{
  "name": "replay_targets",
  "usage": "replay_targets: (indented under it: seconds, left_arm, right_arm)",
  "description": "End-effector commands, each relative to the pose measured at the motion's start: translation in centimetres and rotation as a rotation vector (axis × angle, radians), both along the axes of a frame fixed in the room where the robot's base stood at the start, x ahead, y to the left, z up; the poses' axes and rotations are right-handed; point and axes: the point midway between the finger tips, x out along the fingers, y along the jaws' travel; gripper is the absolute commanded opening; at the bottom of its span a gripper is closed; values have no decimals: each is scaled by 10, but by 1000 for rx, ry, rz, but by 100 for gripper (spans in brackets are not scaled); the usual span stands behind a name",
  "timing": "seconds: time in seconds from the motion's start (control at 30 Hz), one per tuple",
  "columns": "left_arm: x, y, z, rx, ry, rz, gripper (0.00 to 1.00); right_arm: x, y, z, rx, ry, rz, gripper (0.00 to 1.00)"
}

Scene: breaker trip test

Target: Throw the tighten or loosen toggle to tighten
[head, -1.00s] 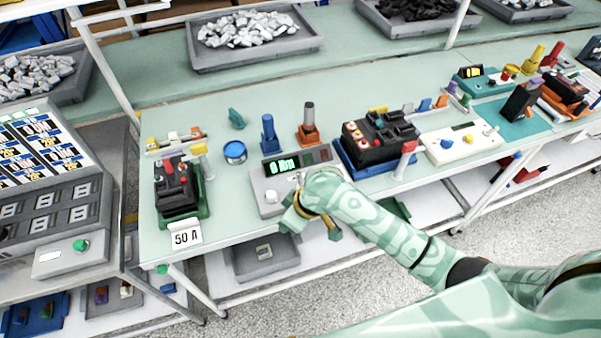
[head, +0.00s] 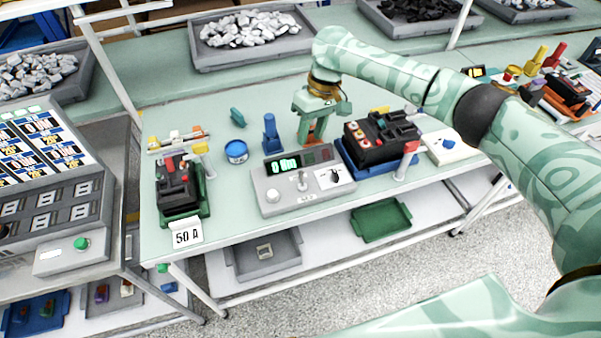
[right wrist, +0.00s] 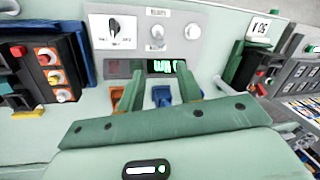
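The grey tester (head: 283,200) with a lit green display (head: 284,165) stands near the bench's front edge. A small metal toggle (head: 302,184) sits mid-panel, between a round pale knob and a black selector knob. The toggle also shows in the right wrist view (right wrist: 157,32). The lettering is too small to read, and I cannot tell which way the lever leans. My right gripper (head: 312,126) is behind the tester, over an orange stand (head: 316,138), apart from the toggle. In the right wrist view its two fingers (right wrist: 160,92) are spread with no held object visible. My left gripper is out of view.
A blue stand (head: 270,135) and a blue can (head: 236,151) are behind the tester. A black breaker in a blue cradle (head: 375,170) is to its right. A breaker in a green cradle (head: 205,197) and a "50 A" card (head: 187,235) are to its left.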

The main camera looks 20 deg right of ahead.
Motion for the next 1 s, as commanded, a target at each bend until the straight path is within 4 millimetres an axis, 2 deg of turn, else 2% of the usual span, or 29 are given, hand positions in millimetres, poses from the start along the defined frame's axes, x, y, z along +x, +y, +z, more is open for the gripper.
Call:
replay_targets:
  seconds: [0.03,0.2,0.4,0.5,0.7,0.97,1.0]
  left_arm:
    - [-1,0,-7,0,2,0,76]
    - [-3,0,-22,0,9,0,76]
    - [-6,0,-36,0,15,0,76]
    - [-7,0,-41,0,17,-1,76]
    - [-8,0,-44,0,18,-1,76]
    - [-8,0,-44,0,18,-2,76]
    - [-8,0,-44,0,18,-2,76]
  right_arm:
    - [-2,3,-17,0,5,1,35]
    - [-6,13,-62,0,5,3,35]
    - [-9,22,-105,0,3,4,35]
    - [-10,26,-119,0,2,3,35]
    - [-11,29,-132,1,0,4,35]
    - [-11,30,-132,1,0,4,35]
    - [-11,30,-132,1,0,4,27]
